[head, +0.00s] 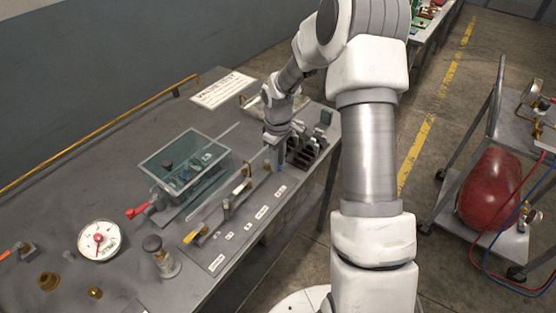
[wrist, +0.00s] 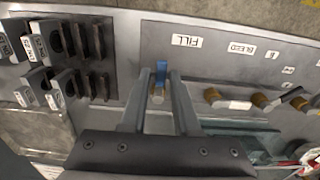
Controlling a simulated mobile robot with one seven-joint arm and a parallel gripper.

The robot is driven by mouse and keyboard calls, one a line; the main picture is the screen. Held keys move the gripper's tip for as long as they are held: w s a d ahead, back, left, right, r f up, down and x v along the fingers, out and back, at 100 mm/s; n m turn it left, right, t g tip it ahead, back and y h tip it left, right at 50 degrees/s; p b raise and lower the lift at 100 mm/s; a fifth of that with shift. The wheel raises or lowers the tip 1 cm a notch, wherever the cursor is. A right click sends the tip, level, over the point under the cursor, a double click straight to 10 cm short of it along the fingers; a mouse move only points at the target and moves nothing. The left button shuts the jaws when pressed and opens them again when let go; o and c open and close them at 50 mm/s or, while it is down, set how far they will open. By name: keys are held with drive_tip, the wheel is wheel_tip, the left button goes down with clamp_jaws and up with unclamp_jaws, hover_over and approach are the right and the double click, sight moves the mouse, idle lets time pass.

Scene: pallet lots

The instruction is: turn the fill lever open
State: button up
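The fill lever (wrist: 160,72) has a blue handle on a brass stem and stands on a grey panel (wrist: 225,68) in the wrist view. The upside-down FILL label (wrist: 187,41) is beside it. My gripper (wrist: 160,76) is open, with one finger on each side of the lever and a visible gap to both. The lever's handle points away from the gripper's palm. In the head view my gripper (head: 277,143) is low over the right end of the bench panel, and the lever is hard to make out there.
More brass valves (wrist: 262,101) line the panel beside FILL. A slotted rack (head: 305,150) with dark slots stands close to my gripper. A clear box (head: 185,158), a red-handled valve (head: 137,211) and a gauge (head: 99,240) are further left. A cart (head: 505,247) stands right.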

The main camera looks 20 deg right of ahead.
wheel_tip(320, 180, up, 17)
drive_tip(key=shift+r+p, duration=0.2)
drive_tip(key=shift+p, duration=0.15)
drive_tip(key=shift+r, duration=0.1)
idle(0.4)
drive_tip(key=s+a+r+m+t+h, duration=0.1)
drive_tip(key=s+a+r+m+t, duration=0.25)
drive_tip(key=s+r, duration=0.85)
drive_tip(key=s+a+f+m+t+y, duration=0.1)
drive_tip(key=s+m, duration=0.3)
drive_tip(key=s, duration=1)
drive_tip(key=shift+s+a+f+t, duration=0.3)
drive_tip(key=shift+a+f+t, duration=0.15)
drive_tip(key=shift+a+t, duration=0.1)
drive_tip(key=shift+d, duration=0.15)
